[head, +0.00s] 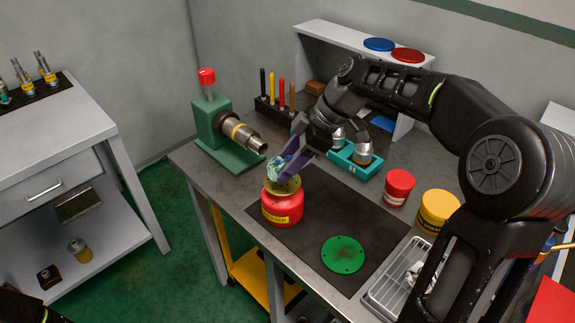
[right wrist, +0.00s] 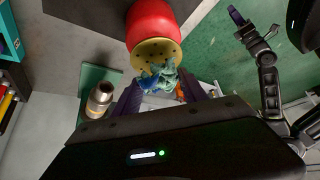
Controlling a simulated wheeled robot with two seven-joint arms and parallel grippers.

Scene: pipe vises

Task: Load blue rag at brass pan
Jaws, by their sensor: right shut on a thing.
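The crumpled blue rag (head: 276,170) is light blue and teal. My right gripper (head: 284,168) is shut on it, with its purple fingers pointing down to the left. The brass pan (head: 284,187) is the perforated round top of a red can (head: 283,207) with a yellow label. The rag is right at the pan, and I cannot tell whether it touches. In the right wrist view the rag (right wrist: 158,77) overlaps the edge of the brass pan (right wrist: 155,54). My left gripper (right wrist: 254,24) is small and away from the can there; its opening is unclear.
A green pipe vise (head: 222,135) stands left of the can. A dark mat (head: 310,228) lies under the can, with a green disc (head: 343,254) on it. A teal holder (head: 350,160), a red tub (head: 398,187), a yellow tub (head: 437,210) and a wire tray (head: 395,280) are to the right.

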